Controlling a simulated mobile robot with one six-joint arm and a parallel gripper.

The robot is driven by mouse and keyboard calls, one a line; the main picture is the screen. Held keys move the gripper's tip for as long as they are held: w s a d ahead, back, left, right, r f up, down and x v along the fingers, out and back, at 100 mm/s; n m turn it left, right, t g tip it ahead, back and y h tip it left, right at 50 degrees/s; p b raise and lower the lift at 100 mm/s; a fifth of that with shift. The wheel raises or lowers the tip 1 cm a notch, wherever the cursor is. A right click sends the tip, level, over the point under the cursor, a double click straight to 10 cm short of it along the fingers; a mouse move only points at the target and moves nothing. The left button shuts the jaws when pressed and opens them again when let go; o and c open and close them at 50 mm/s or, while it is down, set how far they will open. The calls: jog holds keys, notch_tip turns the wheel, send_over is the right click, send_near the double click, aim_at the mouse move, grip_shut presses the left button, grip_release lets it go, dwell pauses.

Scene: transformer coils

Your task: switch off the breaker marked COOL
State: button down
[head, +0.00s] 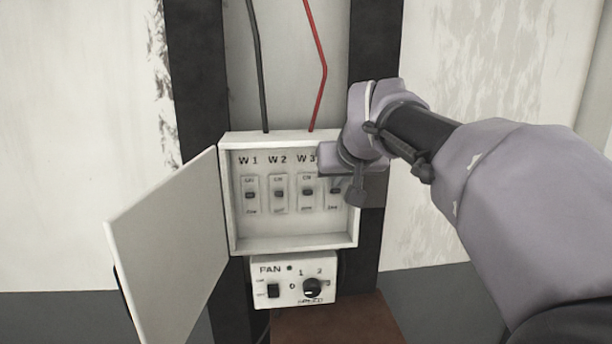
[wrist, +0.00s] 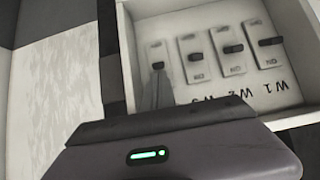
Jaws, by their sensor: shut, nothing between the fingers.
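An open white breaker box (head: 290,243) holds a row of breakers. The legible marks are W1, W2 and W3. The W1 breaker (head: 250,205), W2 breaker (head: 279,205) and W3 breaker (head: 307,204) show clearly. The fourth breaker (head: 334,205) is at the right, its mark hidden behind my gripper (head: 337,176); I cannot read COOL anywhere. In the wrist view, which looks upside down, the fourth breaker (wrist: 157,53) is leftmost. My gripper (wrist: 159,77) is shut and empty, its tip at or just by that lever; I cannot tell if they touch.
The box door (head: 165,245) hangs open to the left. A black cable (head: 257,60) and a red cable (head: 322,65) enter the top.

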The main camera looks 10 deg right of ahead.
aim_at(337, 190)
jog(key=shift+f+b, duration=0.1)
jog(key=shift+b, duration=0.25)
jog(key=shift+s+f+t+b, duration=0.2)
jog(key=shift+t+b, duration=0.2)
jog(key=shift+b, duration=0.75)
jog(key=b, duration=0.2)
jog(key=shift+s+f+t+b, duration=0.1)
jog(key=shift+t+b, duration=0.2)
jog(key=t+b, duration=0.2)
jog(key=b, duration=0.5)
jog(key=s+f+t+b, duration=0.1)
jog(key=t+b, duration=0.1)
jog(key=b, duration=0.5)
jog(key=f+t+b, duration=0.1)
jog(key=t+b, duration=0.1)
jog(key=b, duration=0.5)
jog(key=shift+s, duration=0.3)
